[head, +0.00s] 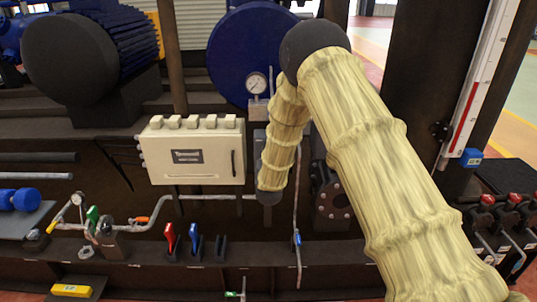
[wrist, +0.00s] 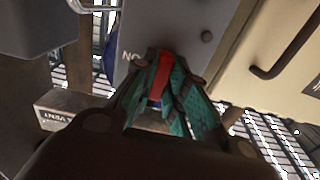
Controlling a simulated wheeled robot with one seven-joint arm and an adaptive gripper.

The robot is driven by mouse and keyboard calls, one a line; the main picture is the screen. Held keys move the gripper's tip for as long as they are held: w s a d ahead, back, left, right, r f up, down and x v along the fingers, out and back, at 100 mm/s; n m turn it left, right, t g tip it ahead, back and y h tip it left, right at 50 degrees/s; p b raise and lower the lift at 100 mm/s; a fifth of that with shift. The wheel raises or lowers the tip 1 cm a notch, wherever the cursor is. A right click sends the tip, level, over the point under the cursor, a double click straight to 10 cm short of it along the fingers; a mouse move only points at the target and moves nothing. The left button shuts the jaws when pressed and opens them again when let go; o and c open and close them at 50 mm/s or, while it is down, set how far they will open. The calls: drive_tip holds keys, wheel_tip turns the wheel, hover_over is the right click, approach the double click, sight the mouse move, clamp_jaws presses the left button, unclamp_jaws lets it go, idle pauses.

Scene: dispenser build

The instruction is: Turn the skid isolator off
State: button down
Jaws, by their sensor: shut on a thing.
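The skid isolator appears as a grey box (wrist: 190,30) in the wrist view, with part of a label reading "NO" and a red handle (wrist: 161,76). My gripper (wrist: 160,85) has its teal-padded fingers closed around the red handle. The fingers cover much of the handle, so its exact angle is hard to tell. In the head view a narrow strip of a grey box (head: 257,140) shows beside the cream cabinet. My sleeved arm hides the rest of it, and the gripper's fingers cannot be made out there.
The cream cabinet (head: 195,165) stands close at the left of my forearm. A pressure gauge (head: 257,83) is just above. Below are a pipe with an orange lever (head: 138,219), red (head: 169,235) and blue (head: 194,235) levers, and a blue-handled valve (head: 297,238).

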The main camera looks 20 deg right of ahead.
drive_tip(key=shift+s+f, duration=0.1)
drive_tip(key=shift+f, duration=0.05)
drive_tip(key=c, duration=1.4)
unclamp_jaws()
drive_tip(key=shift+c, duration=0.2)
drive_tip(key=v, duration=1.2)
